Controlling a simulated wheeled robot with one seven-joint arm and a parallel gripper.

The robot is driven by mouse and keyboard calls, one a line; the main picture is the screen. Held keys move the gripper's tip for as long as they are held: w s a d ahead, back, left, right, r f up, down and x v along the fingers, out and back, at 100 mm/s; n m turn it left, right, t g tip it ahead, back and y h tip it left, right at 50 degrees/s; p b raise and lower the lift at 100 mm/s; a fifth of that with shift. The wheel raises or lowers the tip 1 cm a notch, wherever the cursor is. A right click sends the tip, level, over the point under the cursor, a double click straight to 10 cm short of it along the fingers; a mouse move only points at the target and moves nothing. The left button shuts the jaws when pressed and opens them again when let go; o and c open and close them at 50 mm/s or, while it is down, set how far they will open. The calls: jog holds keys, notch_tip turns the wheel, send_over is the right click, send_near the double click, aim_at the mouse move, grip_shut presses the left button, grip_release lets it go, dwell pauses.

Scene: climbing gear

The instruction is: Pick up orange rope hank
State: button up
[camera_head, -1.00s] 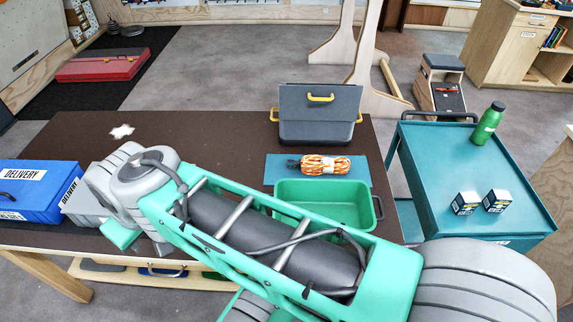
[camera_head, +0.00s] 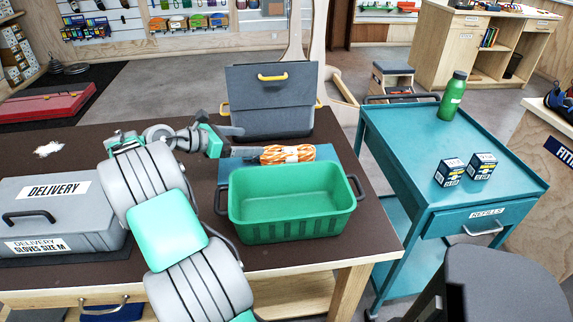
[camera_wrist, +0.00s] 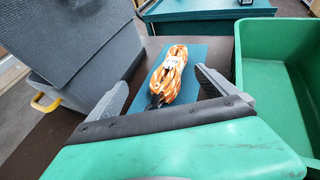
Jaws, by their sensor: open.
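The orange rope hank (camera_head: 287,153) lies on a teal mat (camera_head: 329,155) on the dark table, behind the green bin. It is orange and white with a pale band and a dark end. In the wrist view the rope hank (camera_wrist: 172,70) lies ahead of my gripper, lengthwise between the two spread fingers. My gripper (camera_head: 233,142) is at the left end of the hank in the head view. In the wrist view my gripper (camera_wrist: 158,88) is open, with nothing between its fingers. Whether the fingertips overlap the hank's near end is unclear.
A green bin (camera_head: 292,229) stands in front of the mat, close to the right finger in the wrist view. A grey case with yellow handles (camera_head: 271,105) stands behind. A grey delivery box (camera_head: 60,222) sits left. A teal cart (camera_head: 408,150) stands right.

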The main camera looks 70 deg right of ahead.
jog(key=b, duration=0.1)
send_near(260, 157)
jog(key=x, duration=0.5)
jog(key=shift+f, duration=0.25)
jog(key=b+x, duration=0.1)
jog(key=x, duration=0.6)
jog(key=shift+s+d, duration=0.15)
jog(key=shift+d, duration=0.05)
jog(key=shift+c, duration=0.3)
jog(key=shift+r, duration=0.1)
jog(key=c, duration=1.8)
jog(key=shift+o, duration=0.2)
